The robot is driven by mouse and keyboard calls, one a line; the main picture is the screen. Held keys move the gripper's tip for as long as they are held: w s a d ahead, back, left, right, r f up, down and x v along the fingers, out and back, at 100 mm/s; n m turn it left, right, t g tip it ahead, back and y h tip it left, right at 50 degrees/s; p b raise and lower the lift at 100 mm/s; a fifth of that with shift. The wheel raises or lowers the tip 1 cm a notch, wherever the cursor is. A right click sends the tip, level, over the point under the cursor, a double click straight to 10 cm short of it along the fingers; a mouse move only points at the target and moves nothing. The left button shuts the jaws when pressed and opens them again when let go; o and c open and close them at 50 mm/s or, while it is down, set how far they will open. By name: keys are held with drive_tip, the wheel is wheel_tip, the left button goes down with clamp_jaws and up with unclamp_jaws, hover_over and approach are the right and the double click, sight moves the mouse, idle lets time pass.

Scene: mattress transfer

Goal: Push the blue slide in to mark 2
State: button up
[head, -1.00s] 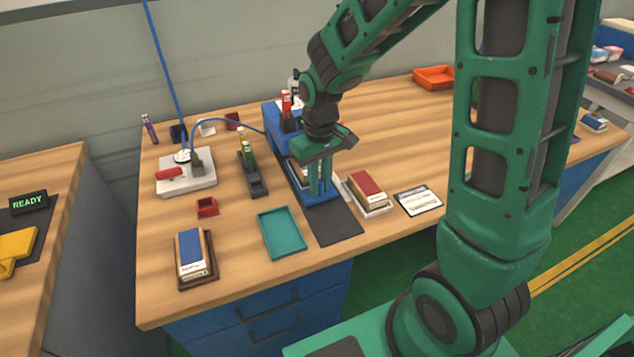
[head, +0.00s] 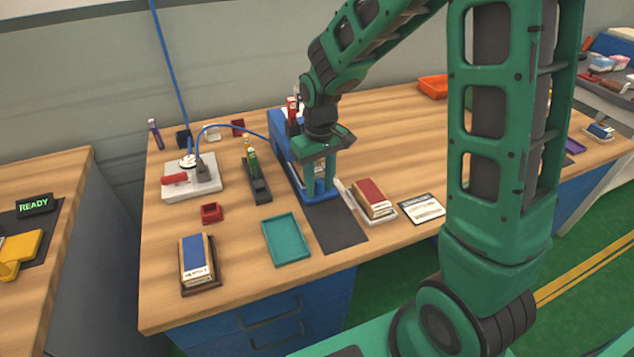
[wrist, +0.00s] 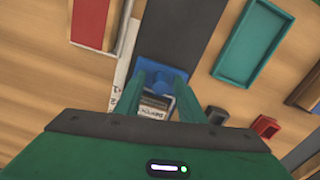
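The blue slide (head: 325,193) lies on a dark strip, its near end at my gripper. In the wrist view its blue end (wrist: 158,74) shows at my fingertips, and a block with a white label (wrist: 155,108) sits behind it. My gripper (head: 319,182) points down at the slide's near end. In the wrist view my two green fingers (wrist: 163,82) are apart, with blue between them. I cannot tell whether they clamp it. A white scale strip (wrist: 122,80) with small numbers lies along the slide; I make out a 2, but the slide's reading against it is unclear.
A red-covered block on a tray (head: 372,199) stands right of the dark strip (head: 335,225). A teal tray (head: 287,240) lies left of it. A black holder (head: 256,184) stands left of the slide. The dark strip in front of the slide is bare.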

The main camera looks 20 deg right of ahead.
wheel_tip(320, 180, up, 11)
drive_tip(key=shift+f, duration=0.15)
idle(0.4)
drive_tip(key=s+d+r+m, duration=0.3)
drive_tip(key=s+d+m, duration=0.2)
drive_tip(key=s+d, duration=0.8)
drive_tip(key=s+d+f+m, duration=0.1)
drive_tip(key=s+d, duration=0.1)
drive_tip(key=s, duration=0.4)
drive_tip(key=s+d+f+m, duration=0.1)
drive_tip(key=s+d+m, duration=0.1)
drive_tip(key=s, duration=0.5)
drive_tip(key=shift+s+m, duration=0.25)
drive_tip(key=shift+m, duration=0.05)
drive_tip(key=shift+w+f, duration=0.2)
drive_tip(key=shift+w, duration=0.45)
